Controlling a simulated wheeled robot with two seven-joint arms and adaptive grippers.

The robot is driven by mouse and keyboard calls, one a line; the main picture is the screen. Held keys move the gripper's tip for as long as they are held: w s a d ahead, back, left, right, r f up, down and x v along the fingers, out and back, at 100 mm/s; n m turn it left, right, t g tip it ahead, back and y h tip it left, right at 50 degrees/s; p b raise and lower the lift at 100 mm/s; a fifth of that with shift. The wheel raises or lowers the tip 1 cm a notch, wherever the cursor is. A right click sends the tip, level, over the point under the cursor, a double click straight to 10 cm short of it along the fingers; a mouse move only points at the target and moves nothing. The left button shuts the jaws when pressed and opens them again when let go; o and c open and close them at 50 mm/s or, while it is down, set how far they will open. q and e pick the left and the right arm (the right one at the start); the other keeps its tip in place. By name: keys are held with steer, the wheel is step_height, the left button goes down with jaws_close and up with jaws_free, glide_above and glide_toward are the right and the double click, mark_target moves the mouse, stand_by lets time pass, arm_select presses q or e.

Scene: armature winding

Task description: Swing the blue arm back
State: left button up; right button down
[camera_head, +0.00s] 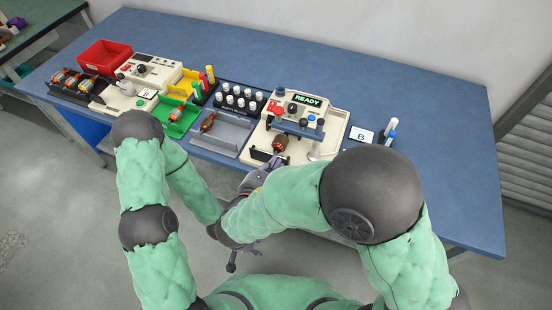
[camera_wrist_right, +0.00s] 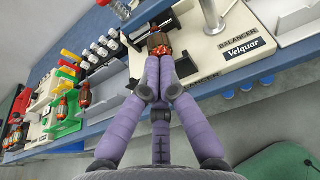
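The blue arm (camera_head: 298,129) lies across the cream balancer (camera_head: 333,130), behind an armature with copper windings (camera_head: 280,143). The balancer's screen reads READY. My right gripper (camera_head: 262,172) is at the balancer's front edge, just in front of the armature. In the right wrist view my right gripper's purple fingers (camera_wrist_right: 162,80) are drawn together, their tips by the armature (camera_wrist_right: 158,43). Nothing shows between them; whether they touch the armature is unclear. My left gripper (camera_head: 235,261) hangs low in front of the table, small and partly hidden by my arms.
A grey tray with an armature (camera_head: 208,122), a black rack of white-capped pieces (camera_head: 238,97) and a green bin (camera_head: 176,118) stand left of the balancer. A card marked B (camera_head: 361,135) and markers (camera_head: 391,130) stand to its right. The table's right side is clear.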

steer(key=b, duration=0.3)
glide_toward(291, 133)
steer(key=x, duration=0.5)
steer(key=shift+s+d+f, duration=0.1)
steer(key=shift+s+f, duration=0.05)
steer(key=shift+f, duration=0.1)
steer(key=shift+w+d+r, duration=0.1)
steer(key=shift+w+d, duration=0.1)
steer(key=shift+w, duration=0.6)
